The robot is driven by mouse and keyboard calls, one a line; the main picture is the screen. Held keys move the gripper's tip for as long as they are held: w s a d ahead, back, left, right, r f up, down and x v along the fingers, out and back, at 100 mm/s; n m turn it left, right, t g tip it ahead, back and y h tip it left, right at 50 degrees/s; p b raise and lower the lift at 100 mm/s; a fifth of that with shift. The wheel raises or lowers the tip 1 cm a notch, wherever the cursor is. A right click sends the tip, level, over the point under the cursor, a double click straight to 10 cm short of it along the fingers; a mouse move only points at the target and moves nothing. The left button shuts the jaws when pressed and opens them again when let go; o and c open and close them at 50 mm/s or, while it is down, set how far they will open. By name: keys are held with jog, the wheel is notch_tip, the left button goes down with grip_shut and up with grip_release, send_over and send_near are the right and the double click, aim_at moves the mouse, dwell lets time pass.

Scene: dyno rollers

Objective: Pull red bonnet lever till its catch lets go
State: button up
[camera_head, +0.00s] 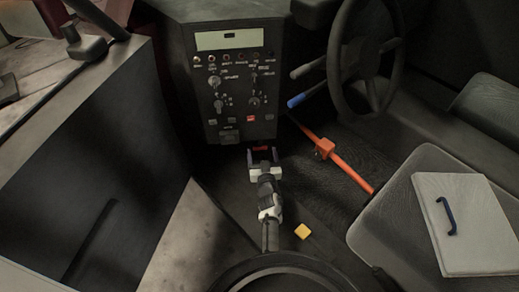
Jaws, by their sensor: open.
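The red bonnet lever (261,149) is a small dark red piece low under the console, at the far end of my arm. My gripper (262,154) is at it, pointing away from the camera, with its fingers open on either side of the red piece. I cannot tell whether either finger touches the lever. The gripper hides the lever's lower part, and its catch is not visible.
The dark console (236,90) with knobs and a display rises just above the gripper. An orange bar (350,171) lies to the right, below the steering wheel (365,50).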

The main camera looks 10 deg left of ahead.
aim_at(260, 148)
jog(key=f+b, duration=0.2)
jog(key=f, duration=0.1)
jog(key=f+b, duration=0.1)
jog(key=shift+w+a+f, duration=0.1)
jog(key=shift+w+f, duration=0.25)
jog(key=shift+w, duration=0.05)
jog(key=b+x, duration=0.3)
jog(key=x, duration=0.1)
jog(key=shift+w+a+r+b, duration=0.2)
jog(key=shift+w+b, duration=0.1)
jog(key=shift+b, duration=0.1)
jog(key=shift+b+x, duration=0.45)
jog(key=shift+x, duration=0.6)
jog(key=shift+d+r, duration=0.1)
jog(key=shift+r, duration=0.05)
